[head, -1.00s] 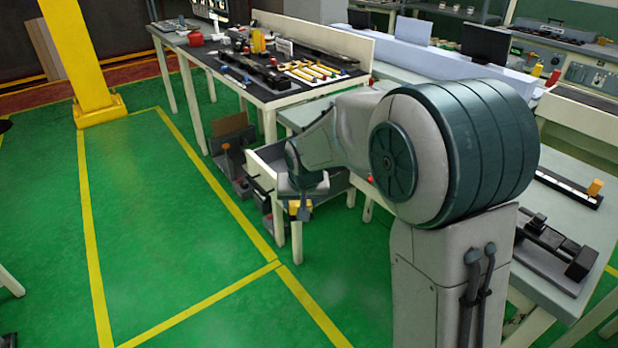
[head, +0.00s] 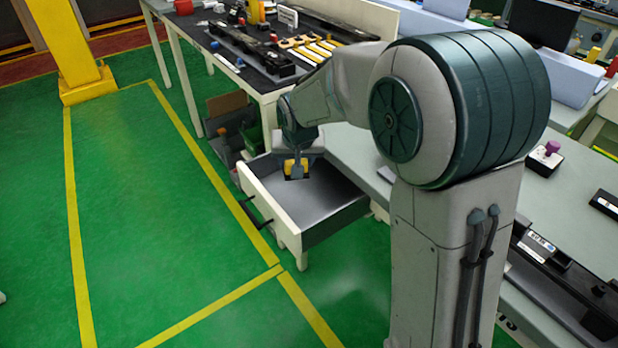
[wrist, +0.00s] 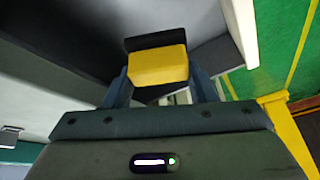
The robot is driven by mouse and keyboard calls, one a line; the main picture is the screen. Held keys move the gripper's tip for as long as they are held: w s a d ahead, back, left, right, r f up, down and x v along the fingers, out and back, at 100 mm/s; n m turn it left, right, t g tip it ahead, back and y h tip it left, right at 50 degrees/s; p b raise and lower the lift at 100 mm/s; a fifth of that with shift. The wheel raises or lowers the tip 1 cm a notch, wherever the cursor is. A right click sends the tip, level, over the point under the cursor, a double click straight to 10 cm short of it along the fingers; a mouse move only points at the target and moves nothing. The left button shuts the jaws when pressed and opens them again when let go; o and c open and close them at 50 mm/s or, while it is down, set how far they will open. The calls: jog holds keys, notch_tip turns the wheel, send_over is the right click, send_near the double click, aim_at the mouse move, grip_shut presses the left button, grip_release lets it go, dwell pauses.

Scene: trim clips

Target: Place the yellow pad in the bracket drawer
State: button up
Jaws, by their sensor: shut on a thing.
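My gripper (head: 296,172) is shut on the yellow pad, which shows as a small yellow block in the head view (head: 290,165). In the wrist view the yellow pad (wrist: 158,66) sits between the two fingers, with a dark strip along its far edge. An open drawer (head: 323,228) with white front and sides and a grey floor extends from under the bench. The gripper and pad are over the drawer, near its far left part in the head view. I cannot tell exactly how high the pad is above the drawer floor.
A dark-topped table (head: 262,72) with yellow-and-white strips and black rails stands behind the drawer. Bins (head: 229,120) sit on the floor below it. My arm hides part of the bench (head: 365,160). Green floor (head: 170,220) is clear at left.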

notch_tip(320, 180, down, 9)
jog(key=shift+s+f+b, duration=0.1)
jog(key=shift+s+b, duration=0.05)
jog(key=shift+b, duration=0.3)
jog(key=o, duration=1.5)
jog(key=a+p+v, duration=0.1)
jog(key=v, duration=1.1)
jog(key=shift+d, duration=0.45)
